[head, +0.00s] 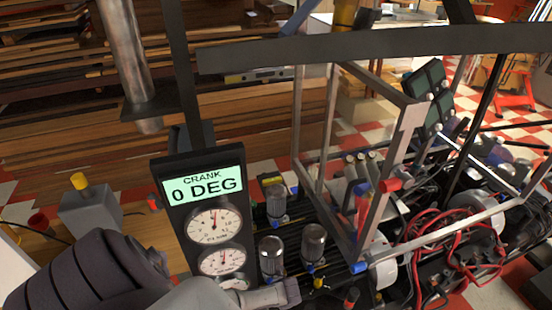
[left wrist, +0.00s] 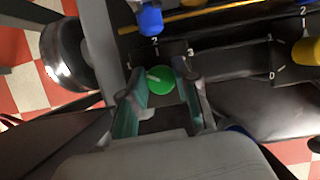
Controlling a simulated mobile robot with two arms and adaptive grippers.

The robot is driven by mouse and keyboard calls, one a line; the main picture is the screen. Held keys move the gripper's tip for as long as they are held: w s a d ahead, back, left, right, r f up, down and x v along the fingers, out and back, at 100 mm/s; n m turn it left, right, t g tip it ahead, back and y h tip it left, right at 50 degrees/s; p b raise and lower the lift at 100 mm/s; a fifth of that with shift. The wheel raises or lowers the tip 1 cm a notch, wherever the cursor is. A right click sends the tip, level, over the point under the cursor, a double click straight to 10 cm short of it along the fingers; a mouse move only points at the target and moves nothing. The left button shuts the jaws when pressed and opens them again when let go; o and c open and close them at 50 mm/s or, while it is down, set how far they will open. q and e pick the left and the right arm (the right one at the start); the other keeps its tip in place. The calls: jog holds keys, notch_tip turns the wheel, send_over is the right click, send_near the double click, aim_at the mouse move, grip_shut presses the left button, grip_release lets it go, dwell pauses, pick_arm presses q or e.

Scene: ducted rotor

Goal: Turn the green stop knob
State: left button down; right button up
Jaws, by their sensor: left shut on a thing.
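The green stop knob (left wrist: 160,80) shows in the left wrist view as a round green cap with a pale pointer line on its face. Small white numerals lie on the dark panel above it. My left gripper (left wrist: 160,92) has one finger on each side of the knob and is shut on it. In the head view my left gripper (head: 278,293) is at the bottom edge, below the gauge panel, and the green knob cannot be made out there. My right gripper is not in view.
A blue knob (left wrist: 150,18) sits just above the green one, and a yellow knob (left wrist: 306,51) sits to the right. Metal cylinders (head: 313,243) and a frame (head: 327,170) stand right of the panel.

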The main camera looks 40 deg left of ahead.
pick_arm(q)
jog(key=c, duration=0.8)
grip_release()
jog(key=shift+c, duration=0.2)
jog(key=v, duration=1.2)
jog(key=shift+s+d, duration=0.1)
jog(key=shift+d, duration=0.05)
